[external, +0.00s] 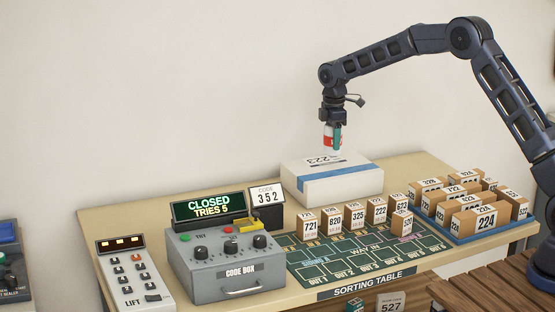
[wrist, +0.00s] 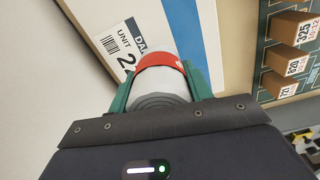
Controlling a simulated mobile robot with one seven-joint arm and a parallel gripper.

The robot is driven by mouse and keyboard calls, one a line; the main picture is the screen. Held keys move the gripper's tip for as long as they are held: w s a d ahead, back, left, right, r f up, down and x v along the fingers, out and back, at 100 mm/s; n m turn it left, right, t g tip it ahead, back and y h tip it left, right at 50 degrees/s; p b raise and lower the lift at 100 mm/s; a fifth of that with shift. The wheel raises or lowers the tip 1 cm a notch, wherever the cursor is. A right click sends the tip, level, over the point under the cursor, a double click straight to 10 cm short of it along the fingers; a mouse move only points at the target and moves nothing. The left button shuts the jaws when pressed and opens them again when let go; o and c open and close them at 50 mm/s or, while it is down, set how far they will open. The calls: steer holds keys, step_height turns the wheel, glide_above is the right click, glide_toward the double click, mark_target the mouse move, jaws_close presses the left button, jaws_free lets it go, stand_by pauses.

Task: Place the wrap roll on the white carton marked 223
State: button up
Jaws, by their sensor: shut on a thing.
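The wrap roll (wrist: 163,85) is white with a red band and is held between the green fingers of my gripper (wrist: 165,80). In the external view the roll (external: 328,138) hangs upright from my gripper (external: 333,137), over the white carton (external: 340,186). The carton has a blue stripe and a label reading 223, and it stands at the back of the sorting table. In the wrist view the carton's top (wrist: 155,15) lies beyond the roll, with its label partly hidden by it. Whether the roll's lower end touches the carton I cannot tell.
Several small numbered boxes (external: 331,222) stand on the green mat (external: 310,272) in front of the carton. A blue tray (external: 462,236) of numbered boxes is at right. A grey code box (external: 228,268) and its CLOSED display (external: 209,207) stand at left, beside a lift panel (external: 133,275).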

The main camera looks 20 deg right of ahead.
steer(key=shift+f, duration=2.05)
steer(key=o, duration=0.9)
steer(key=shift+f, duration=0.15)
steer(key=shift+o, duration=0.2)
step_height(320, 180, up, 12)
steer(key=shift+r, duration=0.25)
